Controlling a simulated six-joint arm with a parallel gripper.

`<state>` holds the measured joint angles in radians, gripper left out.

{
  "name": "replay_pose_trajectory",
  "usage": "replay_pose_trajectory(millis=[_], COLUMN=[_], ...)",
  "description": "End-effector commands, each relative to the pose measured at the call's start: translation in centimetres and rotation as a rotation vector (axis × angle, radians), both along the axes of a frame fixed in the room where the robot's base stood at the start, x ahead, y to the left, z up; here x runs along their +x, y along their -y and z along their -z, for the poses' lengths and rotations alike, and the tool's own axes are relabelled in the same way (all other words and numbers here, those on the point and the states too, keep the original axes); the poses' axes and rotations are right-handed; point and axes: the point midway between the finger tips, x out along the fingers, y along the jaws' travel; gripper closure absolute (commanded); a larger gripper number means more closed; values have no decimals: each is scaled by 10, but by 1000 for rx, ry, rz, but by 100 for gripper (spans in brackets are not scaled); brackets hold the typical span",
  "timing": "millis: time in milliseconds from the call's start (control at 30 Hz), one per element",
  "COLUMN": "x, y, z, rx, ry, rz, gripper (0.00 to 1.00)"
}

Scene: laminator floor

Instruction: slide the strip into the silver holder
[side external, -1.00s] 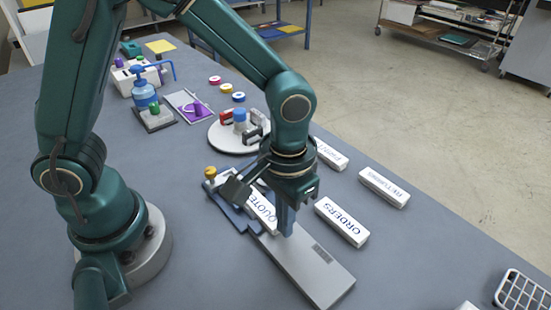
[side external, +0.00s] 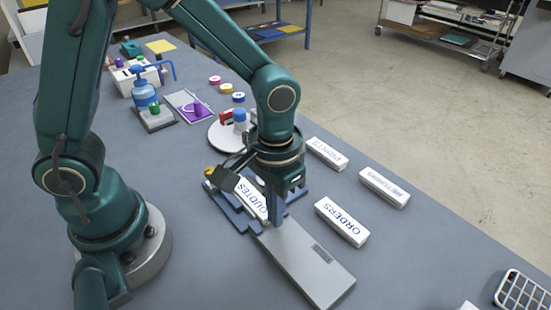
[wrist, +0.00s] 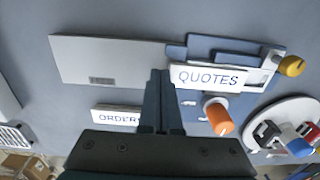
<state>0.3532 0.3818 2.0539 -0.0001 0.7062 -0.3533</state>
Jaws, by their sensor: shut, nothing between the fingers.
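The white strip (side external: 252,197) lettered QUOTES lies on a blue fixture (side external: 226,207). The strip (wrist: 207,77) and fixture (wrist: 228,45) also show in the wrist view. A pale metallic part (wrist: 268,67) shows at the strip's right end there; how far the strip sits in it is unclear. A long flat silver-grey plate (side external: 310,265) adjoins the fixture, and shows in the wrist view (wrist: 100,60). My gripper (side external: 277,218) is shut and empty, pointing down, its fingertips (wrist: 160,76) at the strip's plate-side end. Contact is hard to tell.
White blocks, including ORDERS (side external: 342,221), lie right of the plate. A yellow-orange knob (wrist: 291,66) stands at the fixture's far end and an orange knob (wrist: 219,117) beside it. A round tray (side external: 226,134) with items stands behind.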

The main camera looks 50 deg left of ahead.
Motion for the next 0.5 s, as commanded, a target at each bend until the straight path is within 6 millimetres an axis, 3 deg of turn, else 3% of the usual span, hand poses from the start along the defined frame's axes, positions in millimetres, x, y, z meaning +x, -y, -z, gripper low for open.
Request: replay_pose_trajectory(millis=[500], x=[0], y=[-5], z=[0], rx=[0], ry=[0], rz=[-1], gripper=[100])
